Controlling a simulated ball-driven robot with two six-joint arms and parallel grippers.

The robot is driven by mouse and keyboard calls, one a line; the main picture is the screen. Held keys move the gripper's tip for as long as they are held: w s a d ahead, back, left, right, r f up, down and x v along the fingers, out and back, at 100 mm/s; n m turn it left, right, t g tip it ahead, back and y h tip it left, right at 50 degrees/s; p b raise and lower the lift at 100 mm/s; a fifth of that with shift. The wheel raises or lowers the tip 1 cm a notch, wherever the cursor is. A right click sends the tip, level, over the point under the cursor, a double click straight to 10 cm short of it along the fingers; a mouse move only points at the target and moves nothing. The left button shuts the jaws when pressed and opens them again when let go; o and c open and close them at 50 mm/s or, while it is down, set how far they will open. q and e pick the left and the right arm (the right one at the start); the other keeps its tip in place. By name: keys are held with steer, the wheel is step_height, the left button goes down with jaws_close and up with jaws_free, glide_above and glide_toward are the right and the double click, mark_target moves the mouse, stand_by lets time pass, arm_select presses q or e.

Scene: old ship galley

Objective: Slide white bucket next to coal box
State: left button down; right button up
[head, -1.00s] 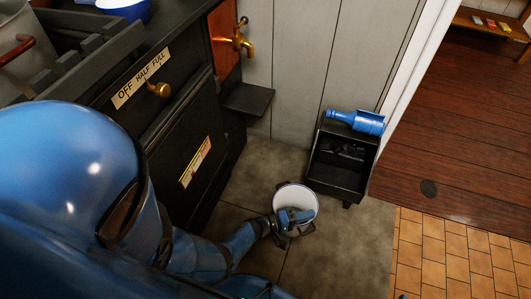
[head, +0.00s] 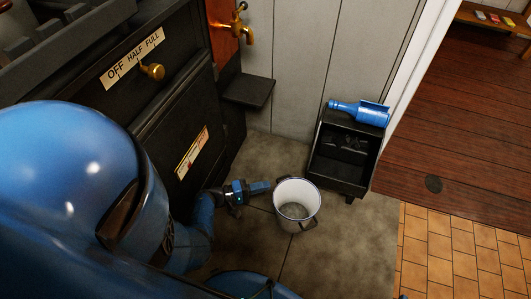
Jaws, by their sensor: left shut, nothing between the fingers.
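The white bucket (head: 297,205) stands upright on the stone floor in the head view, with a dark rim and a dark handle on its lower right side. The black coal box (head: 343,156) stands behind it to the right, against the wall, with dark coal inside. A floor gap shows between bucket and box. My left gripper (head: 262,187) is shut and empty, its tip close to the bucket's left side; I cannot tell whether it touches. My right gripper is not in view.
A blue scoop (head: 360,111) lies on top of the coal box. The black stove (head: 180,130) stands at the left, with a small shelf (head: 248,91) jutting out. A brass tap (head: 228,32) is above. Floor right of the bucket is clear up to the orange tiles (head: 440,250).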

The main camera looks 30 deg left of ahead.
arm_select(q)
step_height(320, 180, down, 15)
steer(key=d+b, duration=0.1)
steer(key=b, duration=1.1)
steer(key=shift+d+b, duration=0.2)
steer(key=shift+b, duration=0.2)
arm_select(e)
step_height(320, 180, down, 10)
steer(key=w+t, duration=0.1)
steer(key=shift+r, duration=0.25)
